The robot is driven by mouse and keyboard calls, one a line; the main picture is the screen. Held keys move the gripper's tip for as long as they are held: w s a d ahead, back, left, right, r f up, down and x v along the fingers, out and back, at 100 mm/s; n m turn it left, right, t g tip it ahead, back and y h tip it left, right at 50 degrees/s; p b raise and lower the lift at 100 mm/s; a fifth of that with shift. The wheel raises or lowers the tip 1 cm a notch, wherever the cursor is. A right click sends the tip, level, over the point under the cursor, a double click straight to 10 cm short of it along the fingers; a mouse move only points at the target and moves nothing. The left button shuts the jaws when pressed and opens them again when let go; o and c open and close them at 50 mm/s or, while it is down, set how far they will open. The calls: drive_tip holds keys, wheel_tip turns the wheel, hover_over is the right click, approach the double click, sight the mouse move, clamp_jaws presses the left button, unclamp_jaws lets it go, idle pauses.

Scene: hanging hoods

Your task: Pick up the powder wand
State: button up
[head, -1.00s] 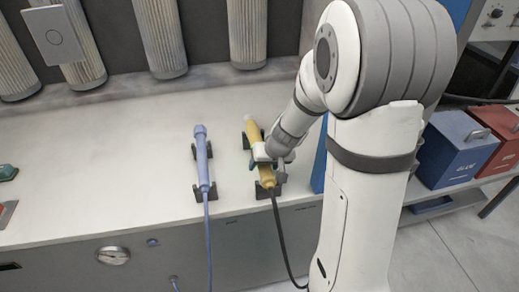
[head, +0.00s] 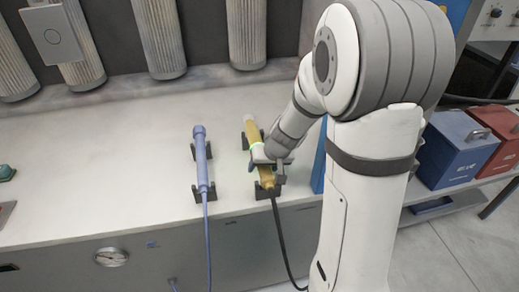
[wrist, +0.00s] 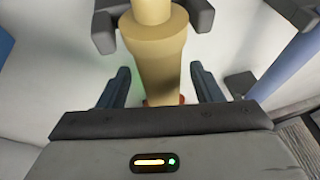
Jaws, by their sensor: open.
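A yellow wand (head: 265,172) with a black hose lies in a dark cradle on the white bench. A lavender wand (head: 202,160) with a lavender hose lies in its own cradle to the left. Which one is the powder wand I cannot read from any label. My gripper (wrist: 161,80) is open, with one finger on each side of the yellow wand in the wrist view. In the head view my gripper (head: 265,158) is over the middle of the yellow wand and hides part of it. Gaps show between both fingers and the wand.
The lavender wand (wrist: 290,62) runs close by on the right in the wrist view. A blue panel (head: 320,165) stands to the right of the yellow wand. Blue (head: 452,150) and red (head: 497,135) boxes sit further right. The bench left of the wands is mostly clear.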

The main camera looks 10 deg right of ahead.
idle(0.3)
drive_tip(key=c, duration=1.1)
drive_tip(key=shift+r, duration=0.1)
drive_tip(key=shift+c, duration=0.2)
drive_tip(key=shift+r+p, duration=0.2)
drive_tip(key=shift+p, duration=0.25)
wheel_tip(320, 180, up, 10)
drive_tip(key=p, duration=0.2)
drive_tip(key=shift+r+p, duration=0.2)
drive_tip(key=shift+p, duration=0.2)
drive_tip(key=shift+r+p, duration=1.5)
drive_tip(key=shift+r, duration=0.8)
